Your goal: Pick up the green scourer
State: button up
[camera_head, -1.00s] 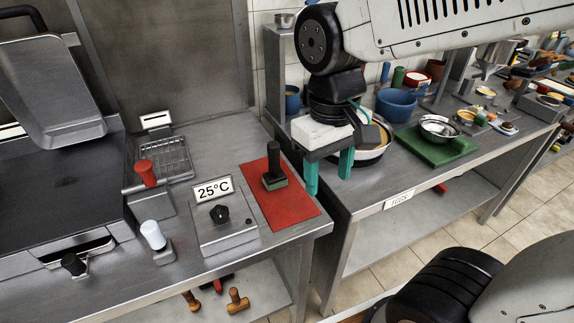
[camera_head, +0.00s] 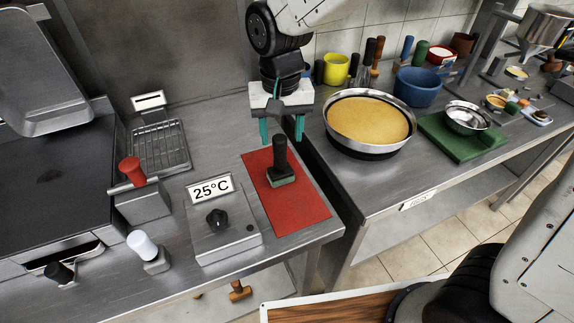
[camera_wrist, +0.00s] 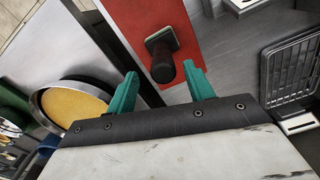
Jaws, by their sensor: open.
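The green scourer (camera_head: 281,178) is a small green pad under an upright black handle (camera_head: 280,154). It stands on a red mat (camera_head: 300,205) on the steel counter. In the wrist view the scourer (camera_wrist: 162,38) shows with its black handle (camera_wrist: 163,66) pointing toward the camera. My gripper (camera_head: 282,138) is open and empty, with two teal fingers pointing down. It is just behind and above the handle. In the wrist view my gripper (camera_wrist: 163,85) has the handle end near the gap between its fingertips, closer to the right finger. I see no contact.
A control box (camera_head: 218,225) with a 25°C sign is left of the mat. A wire rack (camera_head: 160,147) and a red-knobbed lever (camera_head: 131,170) stand farther left. A large pan (camera_head: 368,148) holding something yellow sits on the right counter, across a gap.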

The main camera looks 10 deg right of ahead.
aim_at(280, 149)
jog(key=f, duration=0.5)
jog(key=shift+w+a+f, duration=0.15)
jog(key=shift+a+f, duration=0.05)
jog(key=shift+f, duration=0.1)
grip_shut()
